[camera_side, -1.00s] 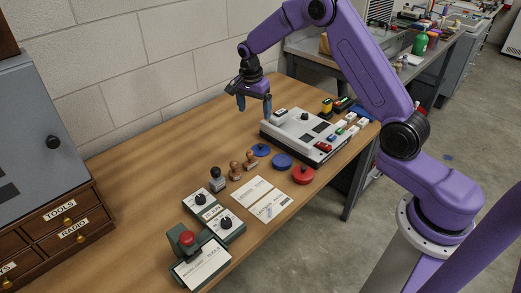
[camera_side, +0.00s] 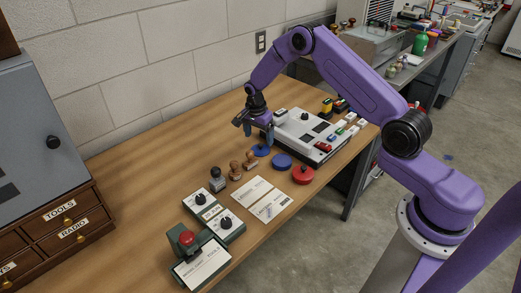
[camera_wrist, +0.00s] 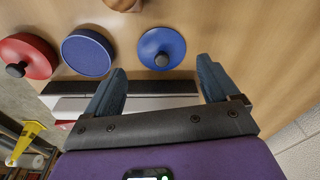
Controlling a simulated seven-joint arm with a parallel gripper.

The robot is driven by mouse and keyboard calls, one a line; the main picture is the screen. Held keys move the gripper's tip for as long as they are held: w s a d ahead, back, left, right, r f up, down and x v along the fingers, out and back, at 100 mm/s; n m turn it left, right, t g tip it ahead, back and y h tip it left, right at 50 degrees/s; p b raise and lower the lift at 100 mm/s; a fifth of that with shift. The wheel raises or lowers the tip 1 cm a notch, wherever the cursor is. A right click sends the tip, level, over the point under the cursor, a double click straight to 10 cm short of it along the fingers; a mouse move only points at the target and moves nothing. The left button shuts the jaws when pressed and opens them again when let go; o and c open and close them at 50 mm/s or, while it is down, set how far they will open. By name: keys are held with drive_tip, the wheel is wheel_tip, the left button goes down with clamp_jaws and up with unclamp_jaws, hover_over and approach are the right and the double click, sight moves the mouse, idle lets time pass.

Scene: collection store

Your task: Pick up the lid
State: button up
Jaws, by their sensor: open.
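A round blue lid (camera_side: 260,151) with a small black knob lies on the wooden table, left of the white box. It also shows in the wrist view (camera_wrist: 163,40), nearly between the fingertips. A plain blue disc (camera_side: 281,160) with no visible knob lies beside it, and a red round piece (camera_side: 303,175) with a black knob lies beyond that. Both also show at upper left in the wrist view. My gripper (camera_side: 260,138) is open and empty, fingers pointing down, just above and slightly behind the knobbed blue lid. It shows no clear contact with it.
A white box (camera_side: 318,130) with a black knob and small coloured pieces stands close to my gripper. Several stamps (camera_side: 236,170), white cards (camera_side: 251,188) and switch boxes (camera_side: 228,225) lie nearer the camera. The back-left table (camera_side: 160,150) is bare.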

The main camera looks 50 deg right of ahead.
sight(261, 145)
drive_tip(key=shift+w+d+f, duration=0.1)
drive_tip(key=shift+d+f, duration=0.05)
drive_tip(key=shift+f, duration=0.7)
drive_tip(key=shift+w+d+f, duration=0.1)
drive_tip(key=shift+d+f, duration=0.1)
drive_tip(key=shift+f, duration=0.65)
drive_tip(key=shift+d+f, duration=0.15)
drive_tip(key=shift+f, duration=0.7)
drive_tip(key=c, duration=1.2)
drive_tip(key=shift+s+f, duration=0.1)
drive_tip(key=shift+c, duration=0.4)
